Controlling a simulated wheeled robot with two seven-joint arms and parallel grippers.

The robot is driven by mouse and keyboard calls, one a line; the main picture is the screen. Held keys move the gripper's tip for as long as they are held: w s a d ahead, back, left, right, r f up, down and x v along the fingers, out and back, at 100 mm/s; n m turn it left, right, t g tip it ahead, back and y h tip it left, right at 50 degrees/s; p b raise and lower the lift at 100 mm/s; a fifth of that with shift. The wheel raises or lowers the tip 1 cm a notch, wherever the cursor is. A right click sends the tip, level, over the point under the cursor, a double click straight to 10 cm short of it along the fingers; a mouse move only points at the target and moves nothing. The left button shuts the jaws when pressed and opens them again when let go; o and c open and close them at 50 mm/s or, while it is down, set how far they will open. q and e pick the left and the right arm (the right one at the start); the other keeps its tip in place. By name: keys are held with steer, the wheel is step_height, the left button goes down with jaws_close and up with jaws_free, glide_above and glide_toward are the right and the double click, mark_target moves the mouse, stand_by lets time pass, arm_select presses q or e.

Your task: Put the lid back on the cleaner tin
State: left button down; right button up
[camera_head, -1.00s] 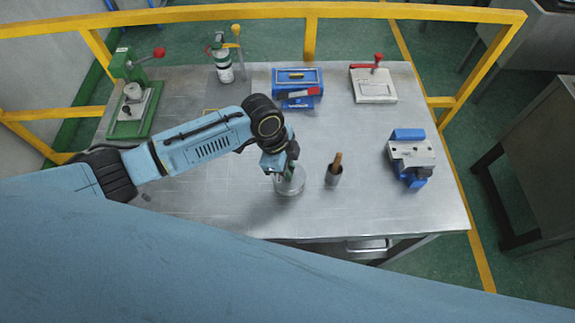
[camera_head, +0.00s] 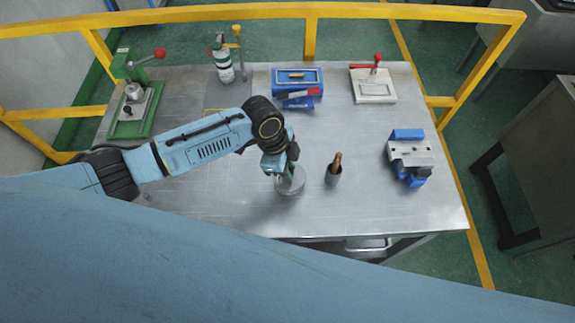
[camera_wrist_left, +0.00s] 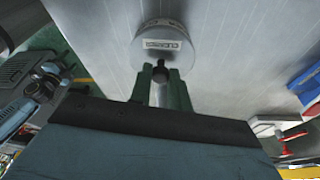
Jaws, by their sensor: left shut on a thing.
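The cleaner tin (camera_head: 293,186) is a round grey metal tin standing on the table near the front, partly covered by my left gripper. My left gripper (camera_head: 277,176) is pointed down over the left side of the tin. In the left wrist view its green fingers (camera_wrist_left: 160,86) are shut on a small dark knob (camera_wrist_left: 160,73), which I take to be the lid's. A round grey shape with a pale printed label (camera_wrist_left: 164,44) lies just beyond the fingertips; I cannot tell where lid ends and tin begins, or whether they touch. My right gripper is not in view.
A small cup (camera_head: 333,177) with a brown-handled tool stands right of the tin. A grey-and-blue device (camera_head: 410,153) is farther right. A green press (camera_head: 134,103), a blue box (camera_head: 298,83) and a white block (camera_head: 373,88) stand at the back. The table's front right (camera_head: 390,212) is clear.

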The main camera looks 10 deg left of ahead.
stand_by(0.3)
arm_select(q)
steer(key=c, duration=0.7)
jaws_free()
steer(key=shift+c, duration=0.2)
steer(key=shift+r+p, duration=2.35)
steer(key=shift+p, duration=0.1)
steer(key=shift+r+p, duration=0.5)
steer(key=shift+r, duration=0.7)
jaws_close()
